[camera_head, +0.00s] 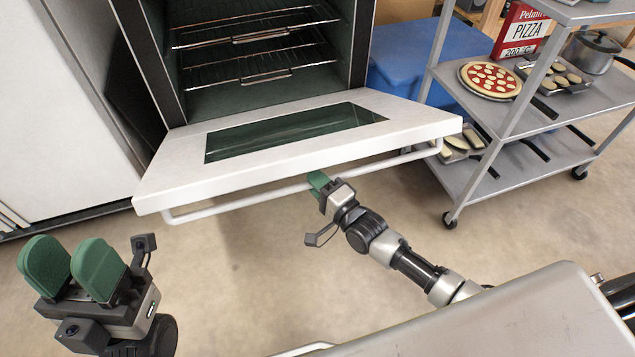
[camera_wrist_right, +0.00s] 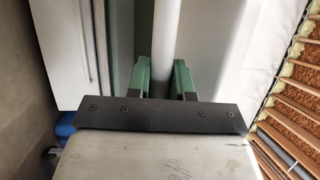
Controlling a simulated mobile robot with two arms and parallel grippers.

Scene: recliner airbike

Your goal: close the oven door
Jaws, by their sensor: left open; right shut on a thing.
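The oven door (camera_head: 410,115), white with a dark glass window, hangs open, folded far down in front of the oven (camera_head: 262,45). A white bar handle (camera_head: 245,203) runs along its outer edge. My right gripper (camera_head: 318,183) is shut on the handle, right of its middle. In the right wrist view the handle (camera_wrist_right: 166,40) passes between the two green fingers of the gripper (camera_wrist_right: 163,78). My left gripper (camera_head: 72,262) is open and empty at the lower left, apart from the door. Part of the right fingers is hidden behind the handle and door in the head view.
Wire racks (camera_head: 250,60) are inside the oven. A grey wheeled cart (camera_head: 515,165) with a pizza (camera_head: 490,79) and trays stands close to the door's right end. A blue box (camera_head: 440,55) is behind it. A metal surface (camera_head: 520,320) is at the lower right. The floor below the door is clear.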

